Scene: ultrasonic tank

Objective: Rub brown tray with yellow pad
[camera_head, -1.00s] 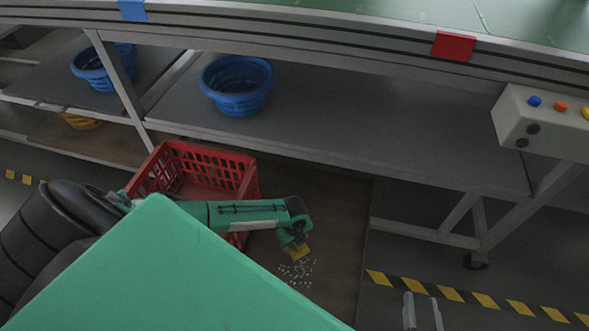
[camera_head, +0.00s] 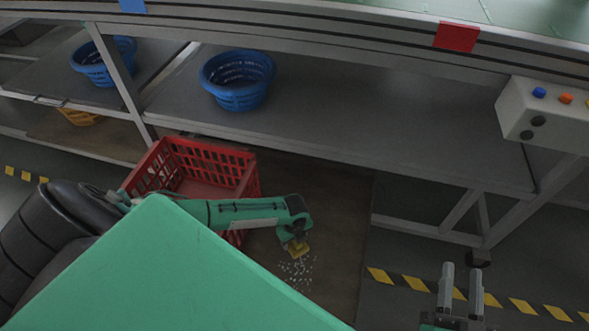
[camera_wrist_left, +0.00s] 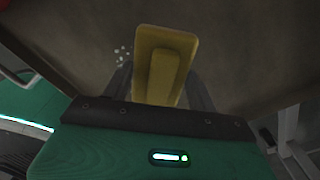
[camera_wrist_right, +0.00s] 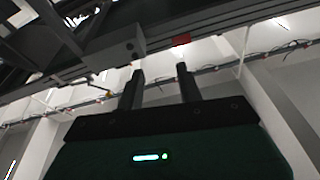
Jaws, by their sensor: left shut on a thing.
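The brown tray (camera_head: 338,215) is a flat brown surface low under the bench, with a patch of small white specks (camera_head: 297,272) on it. My left gripper (camera_head: 293,240) is shut on the yellow pad (camera_head: 299,250), just above or on the tray beside the specks; I cannot tell if the pad touches. In the left wrist view the pad (camera_wrist_left: 165,60) sits between the fingers, over the brown surface (camera_wrist_left: 235,55), with specks left of it. My right gripper (camera_head: 461,277) is open and empty, away from the tray above the floor at the lower right.
A red crate (camera_head: 215,157) stands at the tray's left, behind my left arm. Blue baskets (camera_head: 237,97) sit on the grey shelf above. A control box (camera_head: 520,120) hangs at the right. Bench legs stand right of the tray, above striped floor tape.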

